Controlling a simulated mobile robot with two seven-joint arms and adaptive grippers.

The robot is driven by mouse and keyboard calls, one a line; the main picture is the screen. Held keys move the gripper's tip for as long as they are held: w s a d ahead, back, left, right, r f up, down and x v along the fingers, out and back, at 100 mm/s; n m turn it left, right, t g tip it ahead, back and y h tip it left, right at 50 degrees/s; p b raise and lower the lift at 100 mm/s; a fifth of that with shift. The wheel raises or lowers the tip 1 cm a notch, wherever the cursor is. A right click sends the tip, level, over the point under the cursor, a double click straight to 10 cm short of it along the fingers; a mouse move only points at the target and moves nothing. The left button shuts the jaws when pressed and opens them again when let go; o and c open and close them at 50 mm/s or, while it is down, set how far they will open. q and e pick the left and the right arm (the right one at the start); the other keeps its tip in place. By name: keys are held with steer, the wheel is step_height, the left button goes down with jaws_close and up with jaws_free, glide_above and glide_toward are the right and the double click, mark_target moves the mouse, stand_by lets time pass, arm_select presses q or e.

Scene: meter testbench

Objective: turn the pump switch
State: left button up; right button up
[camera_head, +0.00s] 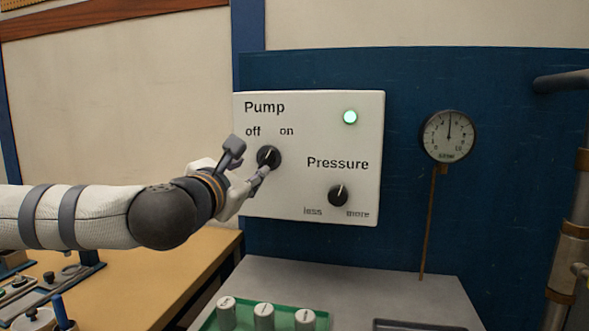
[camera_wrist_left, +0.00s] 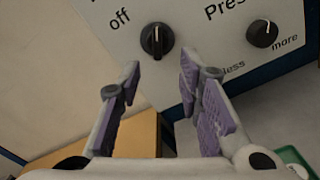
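The pump switch (camera_head: 269,156) is a round black knob with a pale pointer line, below the words "off" and "on" on the white panel (camera_head: 350,205). It also shows in the left wrist view (camera_wrist_left: 157,40), just beyond my fingertips. My left gripper (camera_head: 246,160) is open in front of the switch, with its two purple-padded fingers apart (camera_wrist_left: 160,75) and nothing between them. The fingertips appear short of the knob in the wrist view. My right gripper is not in view.
The black pressure knob (camera_head: 338,195) is at the panel's lower right. A round gauge (camera_head: 448,136) hangs on the blue wall to the right. A green tray (camera_head: 322,323) with several grey cylinders stands on the grey bench below. A wooden table (camera_head: 170,270) is at the left.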

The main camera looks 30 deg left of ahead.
mark_target(266, 158)
arm_select(q)
steer(key=x, duration=0.5)
steer(key=b+x, duration=0.1)
steer(key=x, duration=0.4)
steer(key=shift+w+a, duration=0.25)
steer(key=shift+a, duration=0.05)
steer(key=shift+w, duration=0.2)
steer(key=shift+r, duration=0.15)
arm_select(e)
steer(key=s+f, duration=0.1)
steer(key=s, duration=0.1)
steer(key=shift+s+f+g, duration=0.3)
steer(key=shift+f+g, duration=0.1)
arm_select(q)
jaws_close()
